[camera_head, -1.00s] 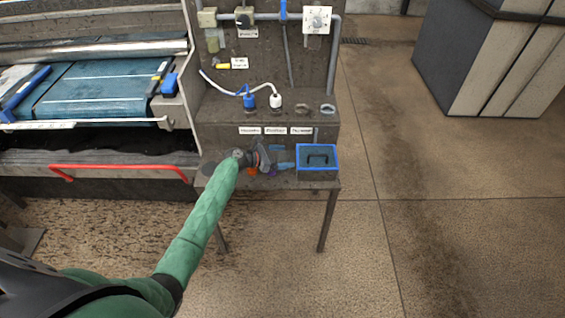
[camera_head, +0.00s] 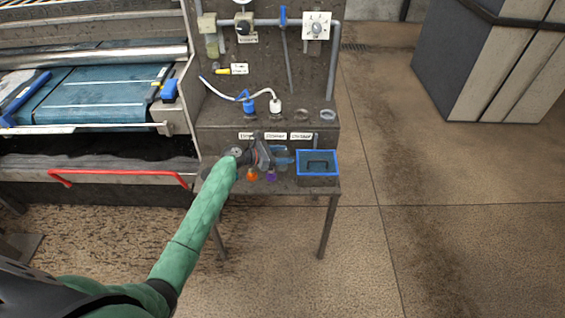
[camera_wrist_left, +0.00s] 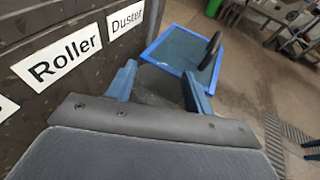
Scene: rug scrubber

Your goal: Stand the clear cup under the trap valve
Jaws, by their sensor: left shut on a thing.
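My left gripper (camera_head: 283,158) is over the bench's front ledge, just left of the blue-rimmed bin. Its two blue fingers (camera_wrist_left: 158,86) are shut on a faint see-through thing, which looks like the clear cup (camera_wrist_left: 156,82); its outline is hard to make out. In the head view the cup is mostly lost among the fingers. A small valve with a yellow handle (camera_head: 222,71), beside a white label, is on the back panel up and left of the gripper. It may be the trap valve; the label is too small to read. My right gripper is not in view.
The blue-rimmed bin (camera_head: 317,178) stands at the ledge's right end, with a dark handle inside. Orange (camera_head: 252,174) and purple (camera_head: 271,175) items lie below the gripper. A red rail (camera_head: 118,174) is to the left.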

